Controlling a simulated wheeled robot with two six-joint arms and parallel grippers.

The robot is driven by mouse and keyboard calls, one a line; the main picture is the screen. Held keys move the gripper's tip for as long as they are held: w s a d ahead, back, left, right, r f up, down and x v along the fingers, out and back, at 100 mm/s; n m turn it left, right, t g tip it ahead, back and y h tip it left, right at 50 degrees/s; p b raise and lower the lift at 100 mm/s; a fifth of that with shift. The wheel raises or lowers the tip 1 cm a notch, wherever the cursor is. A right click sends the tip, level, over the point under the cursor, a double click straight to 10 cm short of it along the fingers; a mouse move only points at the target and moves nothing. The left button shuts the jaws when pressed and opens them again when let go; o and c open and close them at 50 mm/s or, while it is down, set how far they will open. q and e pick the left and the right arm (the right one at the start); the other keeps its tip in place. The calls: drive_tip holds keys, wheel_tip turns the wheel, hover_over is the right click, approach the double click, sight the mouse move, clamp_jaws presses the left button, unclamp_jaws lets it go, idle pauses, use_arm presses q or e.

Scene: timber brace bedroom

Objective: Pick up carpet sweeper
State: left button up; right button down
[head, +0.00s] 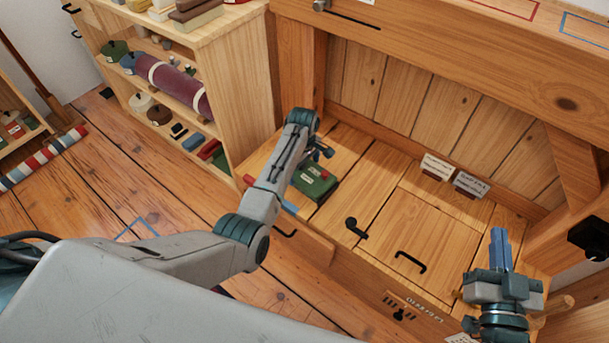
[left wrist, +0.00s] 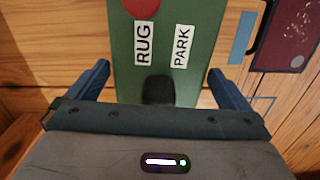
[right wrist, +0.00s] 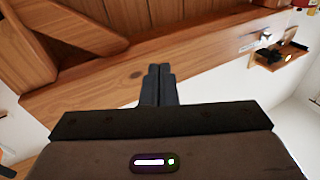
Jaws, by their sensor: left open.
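The carpet sweeper (head: 317,184) appears to be a green box with a red knob on top, lying on the wooden bench top. In the left wrist view its green body (left wrist: 155,65) shows the labels RUG and PARK and a black part at its near end. My left gripper (head: 322,151) is open just above it; in the left wrist view its fingers stand apart on either side of the green body, with gaps. Whether they reach down past its top is unclear. My right gripper (head: 500,243) is shut and empty over the right part of the bench, away from the sweeper.
The bench top has a black latch (head: 356,229) and a black handle (head: 410,262). Two small label cards (head: 437,166) stand at its back. An open shelf (head: 245,115) holding a rolled maroon rug (head: 178,84) stands left. A timber beam (head: 450,50) overhangs the back.

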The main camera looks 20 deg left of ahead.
use_arm(q)
drive_tip(key=c, duration=1)
use_arm(e)
drive_tip(key=shift+r, duration=0.15)
use_arm(q)
drive_tip(key=shift+r, duration=0.2)
wheel_tip(320, 180, up, 4)
drive_tip(key=shift+w+f+p, duration=0.1)
drive_tip(key=shift+f+p, duration=0.1)
drive_tip(key=shift+p, duration=0.65)
drive_tip(key=s+p, duration=0.1)
drive_tip(key=s, duration=0.4)
drive_tip(key=shift+s+a, duration=0.1)
drive_tip(key=s+r+p, duration=0.1)
drive_tip(key=s+p, duration=0.1)
drive_tip(key=s, duration=0.9)
drive_tip(key=shift+a+p, duration=0.15)
drive_tip(key=shift+p, duration=0.15)
use_arm(e)
drive_tip(key=s+f+g, duration=0.9)
drive_tip(key=f+g, duration=0.2)
drive_tip(key=f, duration=0.1)
drive_tip(key=shift+s+a+f+g, duration=0.25)
drive_tip(key=shift+s+f+g, duration=0.05)
drive_tip(key=shift+f, duration=0.05)
